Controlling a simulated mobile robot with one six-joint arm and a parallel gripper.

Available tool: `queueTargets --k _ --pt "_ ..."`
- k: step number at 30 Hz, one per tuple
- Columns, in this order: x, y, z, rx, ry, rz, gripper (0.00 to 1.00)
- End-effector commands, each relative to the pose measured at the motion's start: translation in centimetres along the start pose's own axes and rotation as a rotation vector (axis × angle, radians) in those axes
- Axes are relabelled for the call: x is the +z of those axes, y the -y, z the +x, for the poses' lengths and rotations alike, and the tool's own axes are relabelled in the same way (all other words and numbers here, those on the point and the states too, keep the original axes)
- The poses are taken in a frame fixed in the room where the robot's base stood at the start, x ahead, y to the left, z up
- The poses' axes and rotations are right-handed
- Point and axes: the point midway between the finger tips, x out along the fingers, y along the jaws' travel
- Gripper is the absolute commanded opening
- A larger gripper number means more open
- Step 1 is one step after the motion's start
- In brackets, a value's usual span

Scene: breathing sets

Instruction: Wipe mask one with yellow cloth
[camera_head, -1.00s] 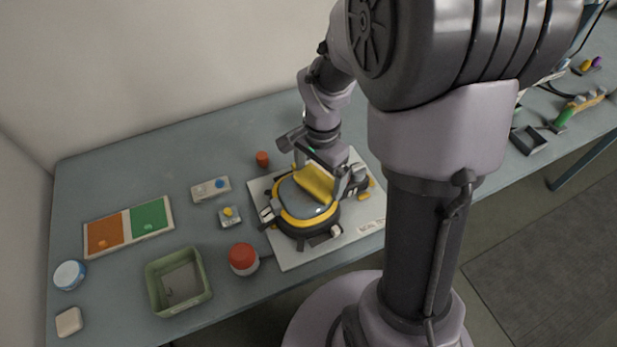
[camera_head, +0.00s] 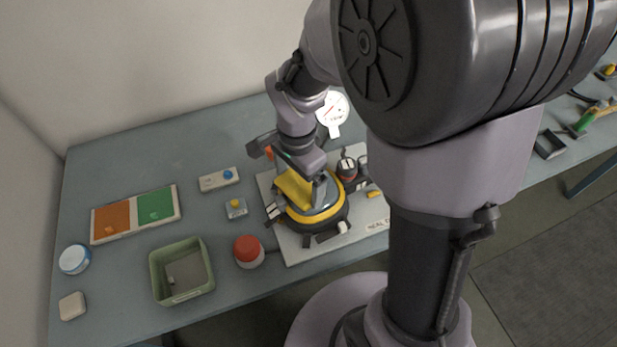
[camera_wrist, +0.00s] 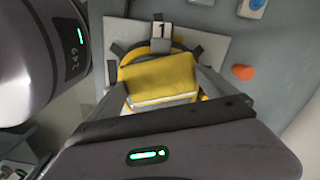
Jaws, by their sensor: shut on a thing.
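The mask (camera_head: 318,212) has a yellow rim, a grey visor and black straps, and lies on a white board. In the wrist view a tag reading "1" (camera_wrist: 162,30) sits at the mask's far edge. My gripper (camera_head: 300,178) is shut on the yellow cloth (camera_head: 293,188), which lies over the left part of the visor. The cloth also shows in the wrist view (camera_wrist: 158,75), between my fingers and covering most of the visor. It looks to be against the mask, but I cannot see the contact itself.
The white board (camera_head: 300,252) bears the mask and a dark red-and-black part (camera_head: 347,166).

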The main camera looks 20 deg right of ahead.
Motion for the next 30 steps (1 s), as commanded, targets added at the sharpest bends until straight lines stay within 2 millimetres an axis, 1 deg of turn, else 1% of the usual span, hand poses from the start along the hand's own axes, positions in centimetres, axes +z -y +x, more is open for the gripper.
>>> queueTargets --k 1,6,9,11,18,22,30 --pt "0.3 0.0 0.2 0.003 0.006 0.002 0.44" --pt "0.3 -0.1 0.2 0.004 0.007 0.003 0.44" --pt "0.3 -0.1 -0.2 0.005 0.008 0.003 0.44" --pt "0.3 -0.1 -0.9 0.004 0.007 0.002 0.44" --pt "0.3 0.0 -4.5 0.003 0.005 0.002 0.44" --pt "0.2 0.0 -6.1 0.002 0.004 0.001 0.44" --pt "0.2 0.0 -5.9 0.002 0.004 0.001 0.44"
